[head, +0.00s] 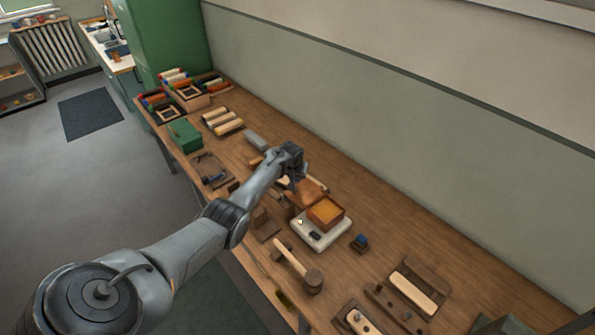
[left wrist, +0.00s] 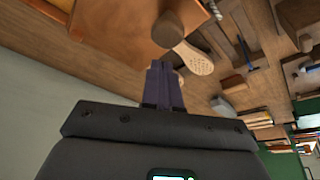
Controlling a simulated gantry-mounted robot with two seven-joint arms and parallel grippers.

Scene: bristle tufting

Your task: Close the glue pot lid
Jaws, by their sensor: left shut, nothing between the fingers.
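The glue pot (head: 326,211) is a square brown box with amber contents, standing on a white heater base (head: 318,240) in the middle of the bench. Its top is open. A flat orange-brown panel, which looks like the lid (head: 308,197), leans out from its far-left side. In the left wrist view the lid (left wrist: 125,22) shows at the top, close ahead of the fingers. My left gripper (head: 292,182) is just left of the lid, above the bench; its fingers (left wrist: 163,88) are together and empty. I cannot tell whether they touch the lid. My right gripper is not in view.
A mallet (head: 300,268) lies in front of the heater base, and a small blue-topped item (head: 360,241) is to its right. A perforated wooden brush block (left wrist: 195,58) is near the fingers. Wooden blocks and a green box (head: 185,135) are to the left. The bench is clear along the wall.

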